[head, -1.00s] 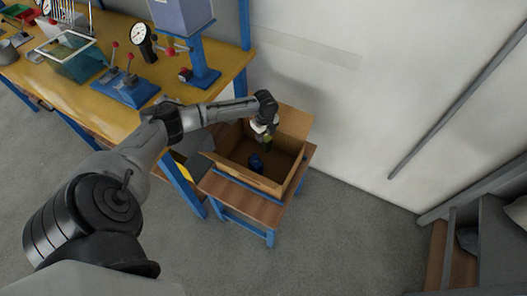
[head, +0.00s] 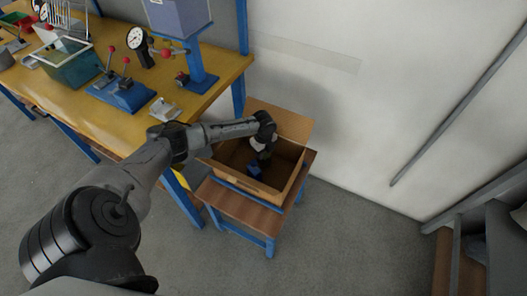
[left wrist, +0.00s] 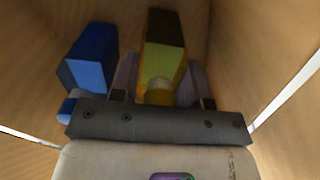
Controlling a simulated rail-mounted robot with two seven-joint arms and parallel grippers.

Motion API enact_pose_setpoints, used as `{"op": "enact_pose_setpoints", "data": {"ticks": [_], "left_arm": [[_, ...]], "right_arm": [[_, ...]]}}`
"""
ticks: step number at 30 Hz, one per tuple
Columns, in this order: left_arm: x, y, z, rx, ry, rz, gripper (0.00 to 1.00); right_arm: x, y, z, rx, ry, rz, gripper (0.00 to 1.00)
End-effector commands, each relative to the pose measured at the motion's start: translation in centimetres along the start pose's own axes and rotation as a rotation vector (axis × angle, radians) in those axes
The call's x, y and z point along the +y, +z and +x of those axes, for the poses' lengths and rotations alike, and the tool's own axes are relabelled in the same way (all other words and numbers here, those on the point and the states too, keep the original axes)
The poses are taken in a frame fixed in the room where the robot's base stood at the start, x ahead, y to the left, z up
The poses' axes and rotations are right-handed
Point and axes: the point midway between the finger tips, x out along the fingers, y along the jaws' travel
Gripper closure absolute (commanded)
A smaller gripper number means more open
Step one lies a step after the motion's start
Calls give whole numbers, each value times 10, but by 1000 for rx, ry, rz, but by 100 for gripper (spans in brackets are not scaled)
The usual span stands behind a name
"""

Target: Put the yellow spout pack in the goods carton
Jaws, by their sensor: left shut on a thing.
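The goods carton (head: 236,173) is an open brown cardboard box on a small stool. My left gripper (head: 264,156) reaches down into it from above. In the left wrist view the left gripper (left wrist: 160,90) is shut on the yellow spout pack (left wrist: 164,58), which sits between its two fingers. The pack is inside the carton walls (left wrist: 255,50); whether it touches the floor I cannot tell. In the head view the gripper hides the pack. A blue pack (left wrist: 90,62) lies beside it in the carton, also visible in the head view (head: 255,172). My right gripper is not in view.
The wooden stool (head: 240,208) with blue legs holds the carton. A yellow workbench (head: 60,92) with a blue lever press (head: 122,95) stands at the left. A pale wall (head: 340,100) is behind the carton. The grey floor at the front is clear.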

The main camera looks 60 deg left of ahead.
Motion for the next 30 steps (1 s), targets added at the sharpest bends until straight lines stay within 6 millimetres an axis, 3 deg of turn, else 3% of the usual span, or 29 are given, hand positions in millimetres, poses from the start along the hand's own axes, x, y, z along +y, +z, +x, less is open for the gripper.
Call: {"op": "enact_pose_setpoints", "data": {"ticks": [2,3,10,20,30], "left_arm": [[0,0,3,0,0,0,100],[0,0,2,0,0,0,54],[0,0,2,0,0,0,32],[0,0,-4,0,-1,1,32],[0,0,-64,0,-1,1,32]], "right_arm": [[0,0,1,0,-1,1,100],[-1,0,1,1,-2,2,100],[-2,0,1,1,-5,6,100],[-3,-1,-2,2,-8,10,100],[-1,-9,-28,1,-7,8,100]]}}
